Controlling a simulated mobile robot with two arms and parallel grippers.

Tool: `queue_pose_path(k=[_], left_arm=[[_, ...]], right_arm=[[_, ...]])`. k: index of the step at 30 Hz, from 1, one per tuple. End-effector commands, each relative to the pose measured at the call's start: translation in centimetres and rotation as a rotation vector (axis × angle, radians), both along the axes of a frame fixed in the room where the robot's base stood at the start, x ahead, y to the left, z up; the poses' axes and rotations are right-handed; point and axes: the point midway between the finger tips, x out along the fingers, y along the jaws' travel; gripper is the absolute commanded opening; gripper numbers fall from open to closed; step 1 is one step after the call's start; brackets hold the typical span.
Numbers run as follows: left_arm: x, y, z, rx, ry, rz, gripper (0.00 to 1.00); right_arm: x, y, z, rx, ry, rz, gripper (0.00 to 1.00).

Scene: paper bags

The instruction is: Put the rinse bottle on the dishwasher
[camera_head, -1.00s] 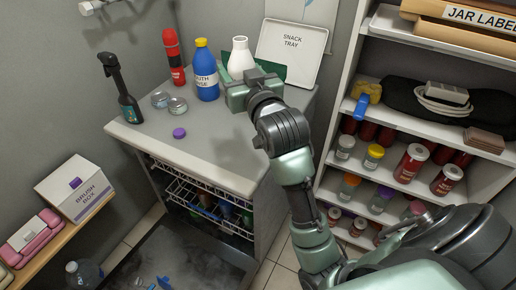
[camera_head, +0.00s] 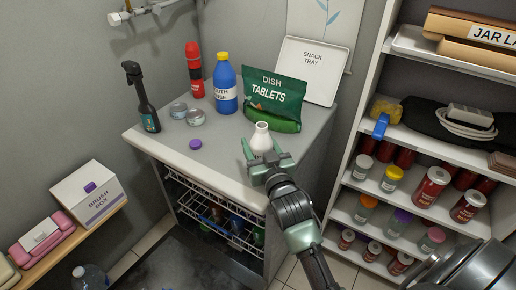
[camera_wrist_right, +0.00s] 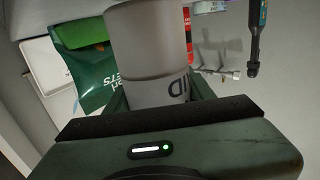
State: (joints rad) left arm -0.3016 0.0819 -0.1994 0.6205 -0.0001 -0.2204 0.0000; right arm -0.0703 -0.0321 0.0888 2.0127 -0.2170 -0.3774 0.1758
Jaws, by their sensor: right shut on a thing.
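My right gripper (camera_head: 266,166) is shut on a small white bottle (camera_head: 261,139) near the front right edge of the dishwasher's grey top (camera_head: 225,150). In the right wrist view the bottle (camera_wrist_right: 150,50) fills the jaws, with its lettering partly hidden. I cannot tell whether its base touches the top. A blue bottle with a yellow cap (camera_head: 225,88), its label partly readable as "...UTH ...SE", stands farther back. The dishwasher is open at the front and shows a white rack (camera_head: 215,222). My left gripper is not in view.
Shelves (camera_head: 398,205) stand at right.

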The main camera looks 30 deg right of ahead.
Motion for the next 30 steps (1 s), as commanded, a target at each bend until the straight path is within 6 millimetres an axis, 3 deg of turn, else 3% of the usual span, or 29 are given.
queue_pose_path(k=[3,15,16,18,30], left_arm=[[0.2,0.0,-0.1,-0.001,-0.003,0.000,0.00],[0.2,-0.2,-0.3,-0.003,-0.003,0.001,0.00],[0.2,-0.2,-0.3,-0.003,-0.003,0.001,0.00],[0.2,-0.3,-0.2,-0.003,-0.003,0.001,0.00],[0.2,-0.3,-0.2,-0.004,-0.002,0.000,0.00]], right_arm=[[0.0,0.0,-1.3,0.001,-0.001,0.000,0.00],[0.0,0.0,-1.8,0.001,-0.002,0.001,0.00],[0.0,0.0,-1.8,0.001,-0.001,0.001,0.59],[0.0,0.0,-1.8,0.001,-0.001,0.001,0.75],[-0.3,0.1,-1.5,0.001,0.000,0.001,0.75]])
